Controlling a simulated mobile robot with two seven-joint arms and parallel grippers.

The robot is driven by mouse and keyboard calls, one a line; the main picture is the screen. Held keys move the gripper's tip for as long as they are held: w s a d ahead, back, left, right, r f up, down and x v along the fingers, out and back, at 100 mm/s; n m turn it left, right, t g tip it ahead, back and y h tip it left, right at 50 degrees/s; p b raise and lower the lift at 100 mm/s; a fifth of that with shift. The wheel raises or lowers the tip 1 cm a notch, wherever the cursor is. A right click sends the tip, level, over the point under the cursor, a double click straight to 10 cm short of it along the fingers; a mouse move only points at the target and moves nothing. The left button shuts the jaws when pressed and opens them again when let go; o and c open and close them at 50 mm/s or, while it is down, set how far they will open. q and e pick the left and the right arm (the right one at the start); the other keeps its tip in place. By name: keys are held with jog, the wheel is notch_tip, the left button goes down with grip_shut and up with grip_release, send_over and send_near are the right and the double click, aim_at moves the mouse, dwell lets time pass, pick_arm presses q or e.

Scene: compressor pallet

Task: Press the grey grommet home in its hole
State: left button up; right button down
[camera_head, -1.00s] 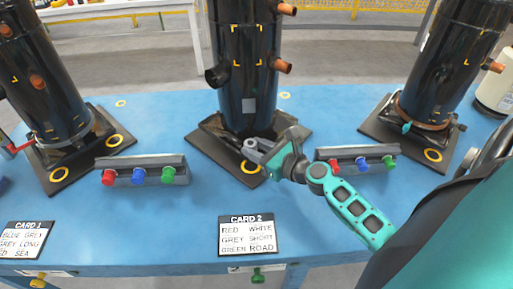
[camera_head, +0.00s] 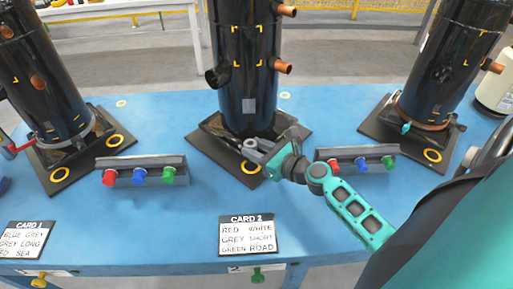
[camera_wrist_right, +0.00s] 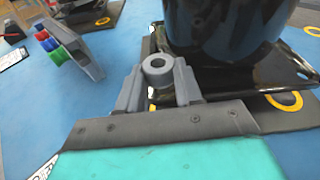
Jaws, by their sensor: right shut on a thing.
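The grey grommet (camera_head: 249,144) is a short ring with a dark centre. It sits between the fingers of my right gripper (camera_head: 256,154), at the front of the middle black compressor (camera_head: 250,75). In the right wrist view the grommet (camera_wrist_right: 158,66) stands upright between the two grey fingertips of the gripper (camera_wrist_right: 158,88). The gripper is shut on it. The grommet's hole is hidden under the grommet and fingers, so I cannot tell whether it is over or in the hole. My left gripper is not in view.
The middle compressor's dark base plate (camera_head: 296,142) has a yellow ring (camera_head: 250,167) at its front corner. Racks of coloured grommets stand left (camera_head: 142,170) and right (camera_head: 357,158). Card 2 (camera_head: 248,236) lies in front. Blue table between is clear.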

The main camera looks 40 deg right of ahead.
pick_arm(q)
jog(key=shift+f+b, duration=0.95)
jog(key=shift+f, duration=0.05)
pick_arm(e)
jog(key=shift+f, duration=1)
jog(key=c, duration=1.1)
grip_release()
jog(key=o, duration=0.4)
jog(key=shift+f, duration=0.1)
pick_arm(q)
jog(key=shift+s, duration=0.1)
pick_arm(e)
jog(key=shift+o, duration=0.2)
jog(key=shift+s, duration=0.1)
jog(key=v, duration=0.2)
jog(key=shift+s+d, duration=0.1)
jog(key=shift+s, duration=0.3)
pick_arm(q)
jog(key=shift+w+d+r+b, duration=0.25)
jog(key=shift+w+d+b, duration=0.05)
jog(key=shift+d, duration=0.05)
pick_arm(e)
jog(key=v, duration=1)
jog(key=shift+r, duration=0.25)
jog(key=shift+c, duration=0.5)
